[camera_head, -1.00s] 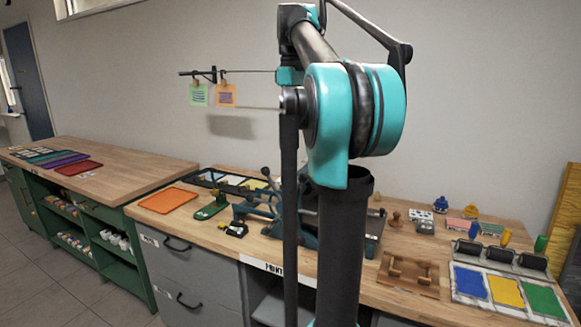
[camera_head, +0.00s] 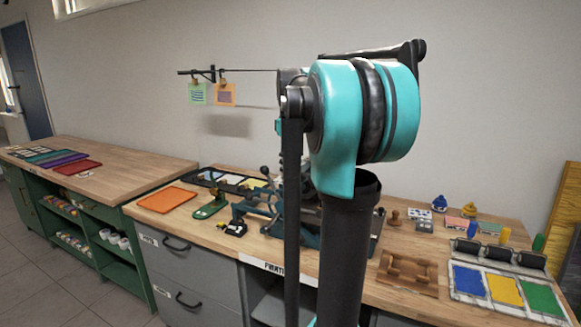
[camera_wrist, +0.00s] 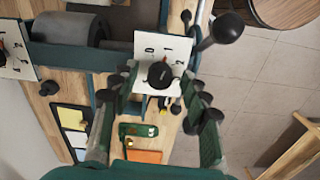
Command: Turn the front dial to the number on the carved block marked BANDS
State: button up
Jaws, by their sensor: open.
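In the wrist view a black round dial knob (camera_wrist: 160,75) sits on a white plate (camera_wrist: 147,41) with black numbers; a 0 and a 1 are readable, others are partly hidden. My gripper (camera_wrist: 160,82) is open, its two dark green fingers to the left and right of the knob. I cannot tell whether they touch it. A second white dial plate (camera_wrist: 11,63) with a red mark is cut off at the left edge. In the head view the teal press (camera_head: 258,205) is partly behind my arm, which hides my gripper. No block marked BANDS is readable.
A black ball-ended lever (camera_wrist: 226,27) stands close right of the dial in the wrist view. In the head view an orange tray (camera_head: 167,199) and a green stapler-like tool (camera_head: 210,207) lie left of the press; a wooden rack (camera_head: 407,273) and ink plate (camera_head: 470,290) lie right.

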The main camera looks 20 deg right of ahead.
grip_shut()
dwell(0.3)
jog(key=shift+m, duration=0.3)
jog(key=m, duration=0.4)
jog(key=shift+m, duration=2.6)
grip_release()
